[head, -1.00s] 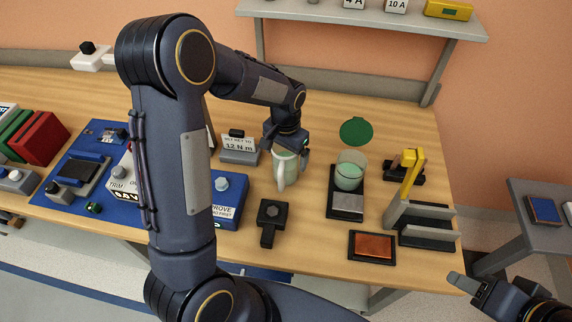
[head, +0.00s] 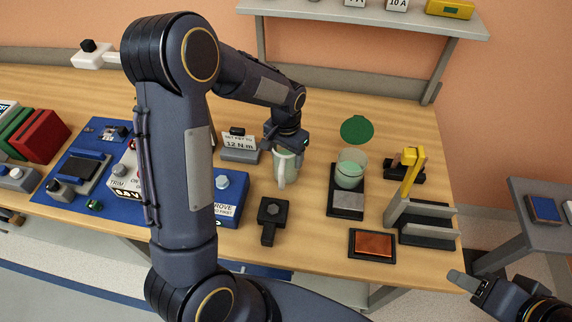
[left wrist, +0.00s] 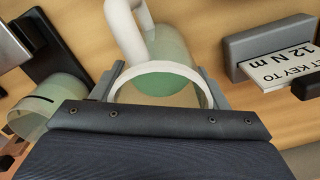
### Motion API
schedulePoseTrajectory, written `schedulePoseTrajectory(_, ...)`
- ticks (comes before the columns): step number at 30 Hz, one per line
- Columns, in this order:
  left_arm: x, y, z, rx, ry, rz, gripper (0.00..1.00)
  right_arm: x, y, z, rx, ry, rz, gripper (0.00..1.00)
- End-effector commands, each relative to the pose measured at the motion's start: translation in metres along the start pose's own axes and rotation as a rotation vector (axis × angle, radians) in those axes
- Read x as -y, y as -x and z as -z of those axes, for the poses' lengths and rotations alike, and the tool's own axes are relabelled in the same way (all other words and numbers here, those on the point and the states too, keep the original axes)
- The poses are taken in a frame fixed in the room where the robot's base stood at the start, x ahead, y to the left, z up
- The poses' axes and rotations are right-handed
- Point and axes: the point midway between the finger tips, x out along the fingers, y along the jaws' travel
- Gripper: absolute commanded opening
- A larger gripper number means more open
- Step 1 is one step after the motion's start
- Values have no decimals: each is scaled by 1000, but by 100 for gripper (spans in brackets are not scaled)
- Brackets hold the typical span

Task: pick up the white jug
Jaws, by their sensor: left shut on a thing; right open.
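The white jug (head: 284,170), pale and see-through with a white handle, stands near the middle of the wooden bench in the head view. In the left wrist view the jug (left wrist: 172,45) shows its round rim, its handle and something green inside. My left gripper (head: 287,148) points down at the jug's top, and its fingers (left wrist: 163,88) close on the rim from both sides. Whether the jug's base touches the bench is hard to tell. My right gripper (head: 470,283) is open and empty at the lower right, off the bench.
A sign block (head: 240,148) is close on the left. A black knob block (head: 270,215) lies in front. A green disc (head: 357,129) lies behind on clear bench.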

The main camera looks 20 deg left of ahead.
Motion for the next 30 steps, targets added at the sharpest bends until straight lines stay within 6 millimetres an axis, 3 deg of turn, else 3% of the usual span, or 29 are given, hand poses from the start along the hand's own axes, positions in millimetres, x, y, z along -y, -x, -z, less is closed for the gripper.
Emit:
schedulePoseTrajectory(8,0,4,1,-3,0,0,13,0,0,0,0,0,0,49)
schedulePoseTrajectory(16,0,33,1,-7,1,0,13,-2,-4,-2,0,0,0,49)
schedulePoseTrajectory(26,-31,93,-43,-9,-4,0,13,-7,-16,-8,0,0,0,49)
schedulePoseTrajectory(30,-49,104,-68,-6,-5,-1,13,-10,-22,-11,0,0,0,49)
